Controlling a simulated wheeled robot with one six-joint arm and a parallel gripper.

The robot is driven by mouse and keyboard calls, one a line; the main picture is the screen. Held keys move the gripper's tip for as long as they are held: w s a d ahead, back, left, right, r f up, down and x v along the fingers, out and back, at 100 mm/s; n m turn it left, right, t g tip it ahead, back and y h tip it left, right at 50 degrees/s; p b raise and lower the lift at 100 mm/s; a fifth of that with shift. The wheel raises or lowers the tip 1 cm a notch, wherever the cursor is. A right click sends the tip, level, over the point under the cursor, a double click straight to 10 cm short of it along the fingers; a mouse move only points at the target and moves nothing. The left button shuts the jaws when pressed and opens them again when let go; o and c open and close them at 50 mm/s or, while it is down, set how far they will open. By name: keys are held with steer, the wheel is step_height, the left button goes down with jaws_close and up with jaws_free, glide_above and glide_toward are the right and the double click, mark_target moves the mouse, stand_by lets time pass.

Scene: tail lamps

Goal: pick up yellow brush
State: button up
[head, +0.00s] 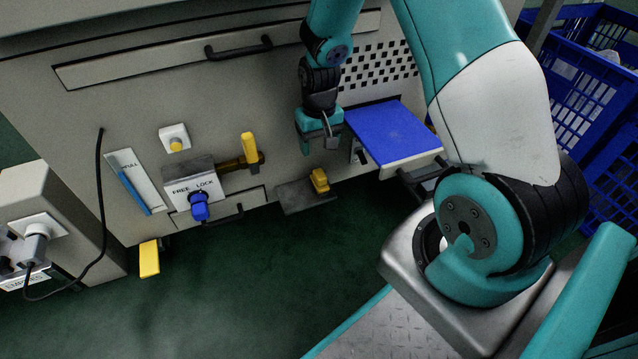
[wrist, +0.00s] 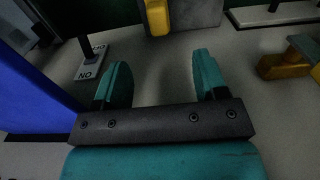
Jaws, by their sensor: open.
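A small yellow block-like thing, which looks like the yellow brush (head: 320,181), sits on a dark grey ledge (head: 293,199) low on the front of the grey machine. It also shows at the top edge of the wrist view (wrist: 157,17), partly cut off, against a grey plate. I cannot make out any bristles. My gripper (head: 319,146) points down above the brush, in front of the machine, apart from it. In the wrist view my gripper (wrist: 161,72) has its two teal fingers spread, with nothing between them. The brush lies beyond the fingertips.
A blue-topped shelf (head: 393,131) stands just right of my gripper. A yellow lever (head: 249,148) and a blue knob (head: 199,206) stick out of the machine at left. Blue crates (head: 588,110) stand at right. The green floor (head: 260,290) in front is clear.

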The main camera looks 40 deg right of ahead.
mark_target(320, 173)
steer(key=f+b, duration=0.2)
steer(key=f, duration=0.2)
steer(key=f+b, duration=0.3)
steer(key=f, duration=0.1)
steer(key=shift+w+d+f, duration=0.1)
steer(key=shift+d+f, duration=0.1)
step_height(320, 173, down, 5)
steer(key=b, duration=0.4)
steer(key=shift+w+b, duration=0.1)
steer(key=shift+b, duration=0.2)
steer(key=shift+c, duration=0.2)
steer(key=c, duration=1)
steer(key=shift+r, duration=0.15)
steer(key=shift+c, duration=0.2)
